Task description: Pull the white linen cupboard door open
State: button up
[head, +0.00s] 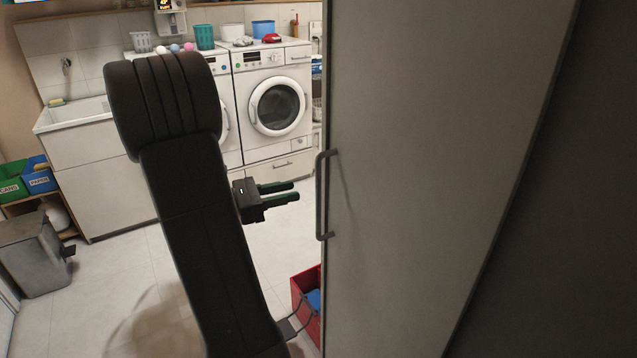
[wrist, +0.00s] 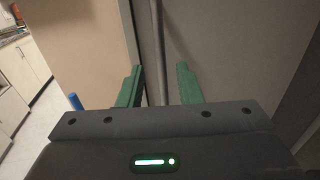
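The white linen cupboard door (head: 420,180) fills the right half of the head view and looks closed, though I cannot be sure. Its upright grey bar handle (head: 321,195) is near the door's left edge. My gripper (head: 297,191) is open and empty, just left of the handle, with its fingers pointing towards it. In the wrist view, the handle (wrist: 159,40) runs up between the two green fingers of my gripper (wrist: 160,68). A gap shows between fingertips and handle in the head view.
A red crate (head: 304,292) with something blue inside stands on the floor below the handle. Two white washing machines (head: 270,95) and a sink unit (head: 85,170) line the back wall. A grey bin (head: 30,255) stands far left. Floor between is clear.

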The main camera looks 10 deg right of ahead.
aim_at(319, 186)
jog(key=d, duration=0.5)
jog(key=w+d+p, duration=0.1)
jog(key=d, duration=0.2)
jog(key=shift+w, duration=0.1)
grip_shut()
